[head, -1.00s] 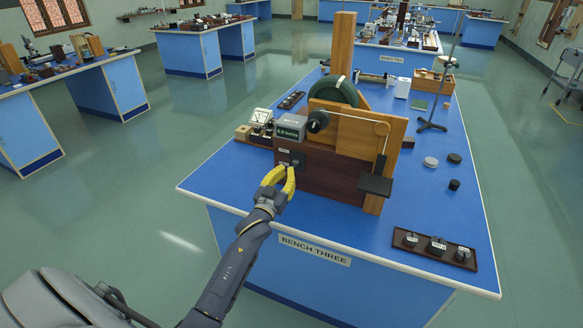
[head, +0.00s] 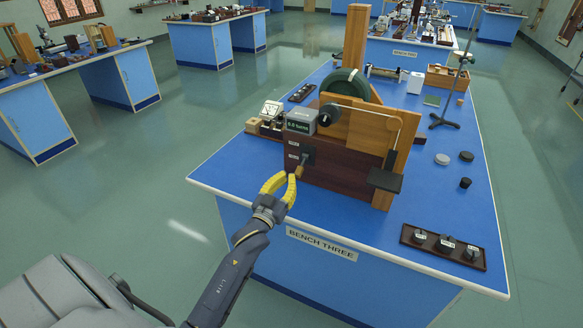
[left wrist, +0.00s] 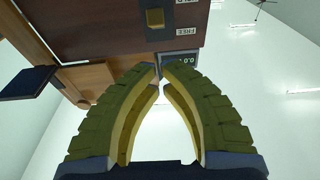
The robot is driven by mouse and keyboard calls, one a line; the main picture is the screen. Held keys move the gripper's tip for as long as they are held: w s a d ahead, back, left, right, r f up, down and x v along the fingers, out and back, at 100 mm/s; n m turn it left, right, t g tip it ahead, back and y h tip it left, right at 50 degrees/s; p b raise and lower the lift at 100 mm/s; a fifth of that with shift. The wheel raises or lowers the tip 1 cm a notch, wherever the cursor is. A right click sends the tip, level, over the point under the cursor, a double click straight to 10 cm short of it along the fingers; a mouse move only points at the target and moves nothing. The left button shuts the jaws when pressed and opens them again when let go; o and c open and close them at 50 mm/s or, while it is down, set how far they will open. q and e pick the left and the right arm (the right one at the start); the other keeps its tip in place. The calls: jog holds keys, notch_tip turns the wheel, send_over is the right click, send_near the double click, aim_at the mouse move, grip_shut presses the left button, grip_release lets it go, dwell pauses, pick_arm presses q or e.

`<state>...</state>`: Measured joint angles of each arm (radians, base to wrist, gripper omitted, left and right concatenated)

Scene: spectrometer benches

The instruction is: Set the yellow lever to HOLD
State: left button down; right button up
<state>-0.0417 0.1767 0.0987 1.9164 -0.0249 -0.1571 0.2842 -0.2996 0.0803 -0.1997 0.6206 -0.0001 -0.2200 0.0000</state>
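The apparatus (head: 335,165) is a dark wood box with a light wood frame on the blue bench. A small yellowish lever (head: 301,168) sticks out from a dark plate on its front left, beside two small white labels. In the left wrist view the lever (left wrist: 155,18) shows nearly end-on; the label near it reads FREE (left wrist: 186,31). The other label is cut off. My left gripper (head: 288,175) has yellow fingers and is just in front of the lever, apart from it. Its fingertips (left wrist: 159,70) come together with nothing visible between them. My right gripper is not in view.
A grey display box (head: 301,119) sits on the apparatus above the lever. A black plate (head: 385,180) juts out at its right. A dark tray (head: 443,246) with several weights lies at the front right. The bench front edge is below my left gripper.

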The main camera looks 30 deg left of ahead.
pick_arm(q)
jog(key=shift+s+d+f, duration=0.1)
jog(key=shift+s+f, duration=1.2)
jog(key=shift+s, duration=0.1)
